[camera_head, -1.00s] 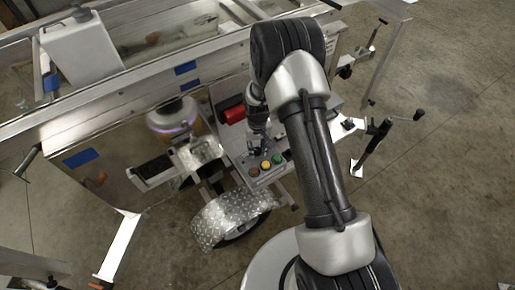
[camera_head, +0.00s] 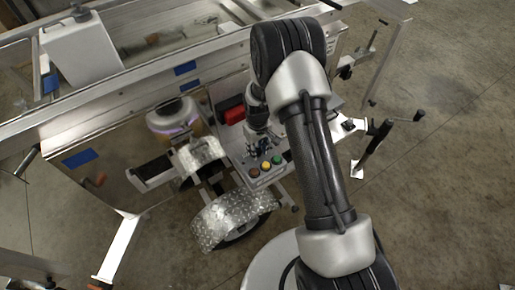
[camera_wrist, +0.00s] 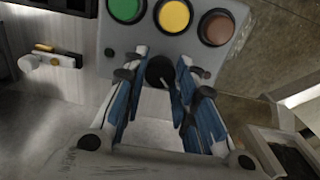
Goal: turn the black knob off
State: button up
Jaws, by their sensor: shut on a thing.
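The black knob (camera_wrist: 160,70) sits on a grey control box (camera_wrist: 140,45) in the wrist view, below a row of green, yellow and brown-red buttons. A pale line shows on its face. My gripper (camera_wrist: 161,72) has its blue-padded fingers on either side of the knob and is shut on it. In the head view my gripper (camera_head: 257,148) is over the box beside the coloured buttons. There the knob is hidden by the fingers.
The green button (camera_wrist: 125,8), yellow button (camera_wrist: 174,15) and brown-red button (camera_wrist: 216,27) are close to the fingertips. A red object (camera_head: 234,115) lies behind the box. A metal fender over a wheel (camera_head: 232,217) is in front.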

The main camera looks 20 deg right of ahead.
jog(key=o, duration=1.1)
notch_tip(320, 180, up, 12)
jog(key=shift+r, duration=0.1)
dwell(0.4)
